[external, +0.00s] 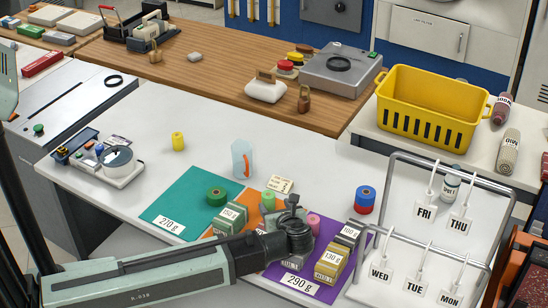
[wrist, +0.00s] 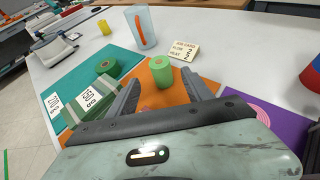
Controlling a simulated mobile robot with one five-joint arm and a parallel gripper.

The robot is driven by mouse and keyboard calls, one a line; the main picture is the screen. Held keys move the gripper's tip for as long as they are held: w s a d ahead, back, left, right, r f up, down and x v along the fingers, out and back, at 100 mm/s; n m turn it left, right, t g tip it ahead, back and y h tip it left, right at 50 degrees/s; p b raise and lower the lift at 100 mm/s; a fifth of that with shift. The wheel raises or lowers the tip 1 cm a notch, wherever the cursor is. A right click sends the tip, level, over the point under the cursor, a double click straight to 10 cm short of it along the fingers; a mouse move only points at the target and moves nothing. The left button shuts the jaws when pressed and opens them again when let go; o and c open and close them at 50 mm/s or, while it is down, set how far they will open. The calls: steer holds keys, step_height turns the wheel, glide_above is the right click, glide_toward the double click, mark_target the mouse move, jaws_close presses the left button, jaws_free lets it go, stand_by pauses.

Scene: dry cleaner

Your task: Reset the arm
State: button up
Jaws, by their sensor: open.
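My arm (external: 150,275) reaches from the lower left over the white table. My gripper (external: 290,204) is low over the orange mat (wrist: 207,92). In the wrist view its fingers (wrist: 161,80) are spread apart, with a light green spool (wrist: 166,88) standing upright ahead, between the fingertips. I see a gap at each side of the spool. The spool also shows just left of the gripper in the external view (external: 268,201).
A teal mat (external: 180,200) with a dark green roll (external: 217,196) and a purple mat (external: 330,250) with labelled blocks flank the orange mat. A clear cup (external: 241,160) and a card (external: 280,184) stand behind. A wire rack with day tags (external: 425,212) is at right.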

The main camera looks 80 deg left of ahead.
stand_by(0.4)
steer(key=d+r+n+h+p, duration=0.1)
steer(key=d+r+h+p, duration=0.4)
steer(key=r+p, duration=1.3)
steer(key=s+d+f+n+h+p, duration=0.1)
steer(key=d+n+h+p, duration=0.1)
steer(key=d+n, duration=0.3)
steer(key=s+d+f+n+h+p, duration=0.1)
steer(key=d+n+p, duration=0.4)
steer(key=d, duration=0.5)
steer(key=s+d+f+n+h+p, duration=0.1)
steer(key=s+d+n+h+p, duration=0.2)
steer(key=d+n, duration=0.4)
steer(key=shift+s+d+f+h+p, duration=0.3)
steer(key=shift+h+p, duration=0.35)
steer(key=shift+h, duration=0.55)
steer(key=shift+r, duration=0.1)
